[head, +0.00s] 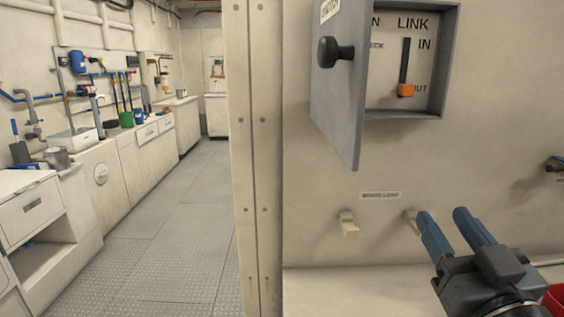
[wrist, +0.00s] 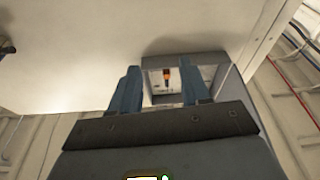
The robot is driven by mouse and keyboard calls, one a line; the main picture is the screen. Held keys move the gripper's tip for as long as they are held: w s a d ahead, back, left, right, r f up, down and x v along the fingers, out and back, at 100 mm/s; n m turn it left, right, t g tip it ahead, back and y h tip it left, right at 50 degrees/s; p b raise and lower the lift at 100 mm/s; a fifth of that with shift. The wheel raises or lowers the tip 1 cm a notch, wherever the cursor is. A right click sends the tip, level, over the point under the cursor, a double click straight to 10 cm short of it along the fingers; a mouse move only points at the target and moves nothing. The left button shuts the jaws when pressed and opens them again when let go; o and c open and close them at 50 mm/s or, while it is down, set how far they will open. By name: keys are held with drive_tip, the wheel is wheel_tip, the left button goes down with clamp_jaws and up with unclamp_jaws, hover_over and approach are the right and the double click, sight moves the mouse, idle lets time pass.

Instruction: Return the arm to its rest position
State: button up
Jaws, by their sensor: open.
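My gripper (head: 452,233) is at the lower right of the head view. Its two blue fingers are apart with nothing between them. They point up toward the wall, below the wall box and near a small hook. In the wrist view my gripper (wrist: 157,90) shows both fingers spread, with the wall box (wrist: 209,74) beyond them. The box (head: 453,60) has its grey door (head: 341,90) swung open to the left. Inside, an orange-handled lever (head: 405,89) sits at the low end of its slot; it also shows in the wrist view (wrist: 167,74).
Two cream hooks (head: 348,225) stick out of the wall under a small label (head: 380,195). A red container (head: 554,300) is partly visible beside my gripper. A wall edge (head: 254,150) divides this panel from an open aisle floor (head: 185,220) with counters (head: 90,190) along its left.

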drive_tip(key=s+d+f+g, duration=0.1)
drive_tip(key=s+f+g, duration=0.2)
drive_tip(key=s+f, duration=1.4)
drive_tip(key=s+a+f+g, duration=0.1)
drive_tip(key=s, duration=0.8)
drive_tip(key=s+a+m+g, duration=0.1)
drive_tip(key=s+g, duration=0.1)
drive_tip(key=s, duration=0.8)
drive_tip(key=shift+s+f, duration=0.2)
drive_tip(key=shift+f, duration=0.2)
drive_tip(key=shift+o, duration=0.3)
idle(0.7)
